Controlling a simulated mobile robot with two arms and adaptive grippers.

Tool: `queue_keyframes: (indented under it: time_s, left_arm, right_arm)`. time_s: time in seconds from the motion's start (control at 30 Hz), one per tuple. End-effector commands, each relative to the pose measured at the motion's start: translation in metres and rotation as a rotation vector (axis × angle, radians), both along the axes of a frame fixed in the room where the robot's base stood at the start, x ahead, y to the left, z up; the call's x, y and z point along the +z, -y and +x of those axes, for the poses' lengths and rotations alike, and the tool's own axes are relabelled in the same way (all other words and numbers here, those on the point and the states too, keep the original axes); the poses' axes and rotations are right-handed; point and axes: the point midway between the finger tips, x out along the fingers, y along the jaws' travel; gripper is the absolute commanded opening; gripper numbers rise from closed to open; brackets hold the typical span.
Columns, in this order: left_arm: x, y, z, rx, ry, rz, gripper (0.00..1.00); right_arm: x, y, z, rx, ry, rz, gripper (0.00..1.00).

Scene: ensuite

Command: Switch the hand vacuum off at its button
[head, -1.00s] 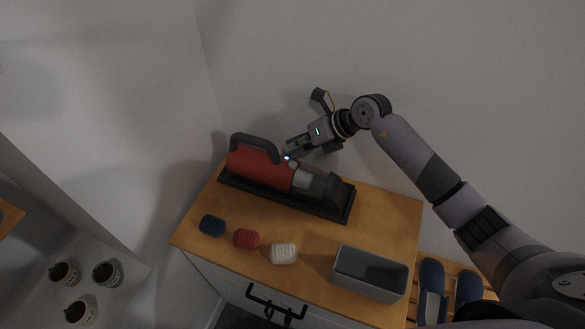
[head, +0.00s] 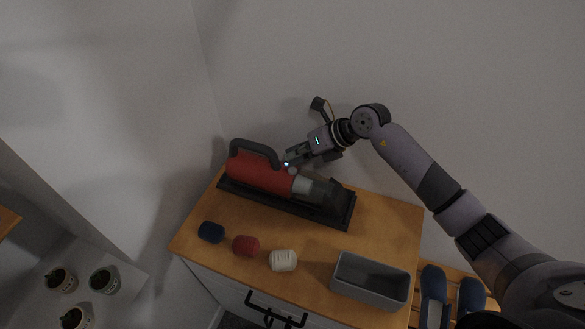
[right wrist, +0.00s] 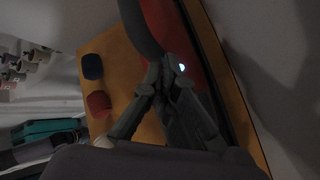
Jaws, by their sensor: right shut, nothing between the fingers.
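The hand vacuum (head: 258,176) has a red body, a dark handle and a clear-grey nose. It lies in a long black tray-like base (head: 342,216) on the wooden cabinet top. A small bright light (head: 286,165) shows on its upper side, by the front end of the handle, with a pale round spot (head: 293,171) beside it. My right gripper (head: 289,160) is shut and empty, its tips right by the light. In the right wrist view the closed fingertips (right wrist: 161,72) are just beside the light (right wrist: 182,67); I cannot tell whether they touch the vacuum. My left gripper is out of view.
A blue (head: 211,232), a red (head: 246,245) and a white (head: 283,260) small roll-like item stand in front of the vacuum. An empty grey bin (head: 370,281) is at the cabinet's front right. The wall is close behind. Blue slippers (head: 433,285) lie on a slatted rack at right.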

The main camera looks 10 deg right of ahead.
Motion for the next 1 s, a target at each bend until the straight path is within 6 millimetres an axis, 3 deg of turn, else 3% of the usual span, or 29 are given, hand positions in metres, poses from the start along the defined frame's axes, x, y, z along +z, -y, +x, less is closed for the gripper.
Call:
queue_keyframes:
  time_s: [1.0]
  left_arm:
    - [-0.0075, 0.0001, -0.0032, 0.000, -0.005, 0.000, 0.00]
  right_arm:
    - [-0.0088, -0.0001, -0.0002, 0.000, 0.000, 0.000, 0.00]
